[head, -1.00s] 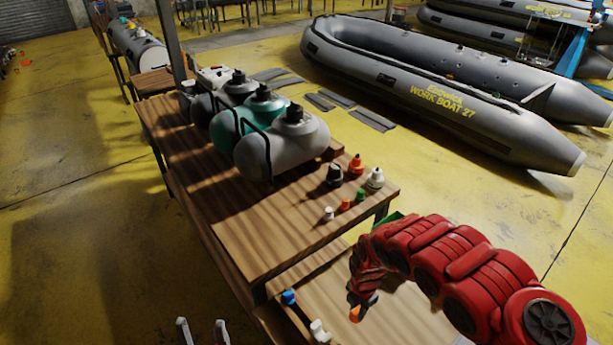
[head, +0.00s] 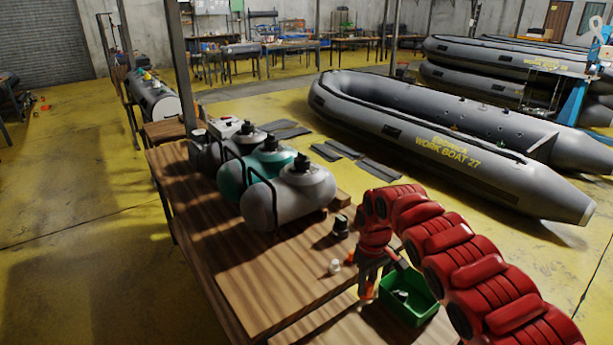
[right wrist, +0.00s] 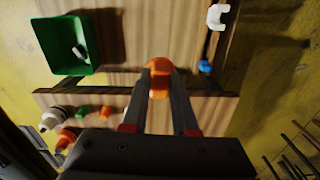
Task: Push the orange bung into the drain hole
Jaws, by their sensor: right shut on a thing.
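The orange bung (right wrist: 158,78) is between the fingertips of my right gripper (right wrist: 160,74) in the right wrist view. My right gripper (head: 368,284) is shut on it. In the head view the bung (head: 366,292) points down from the fingers, above the wooden bench near its front right part. I cannot make out a drain hole in either view. A grey inflatable boat (head: 440,130) lies on the yellow floor beyond the bench. My left gripper does not show.
A green bin (head: 388,312) with small parts inside stands right of my right gripper. Grey and teal tanks (head: 290,200) stand on the bench (head: 235,275). A white cap (head: 334,267) and a black cap (head: 341,227) stand nearby. A blue piece (right wrist: 204,66) lies near the bench edge.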

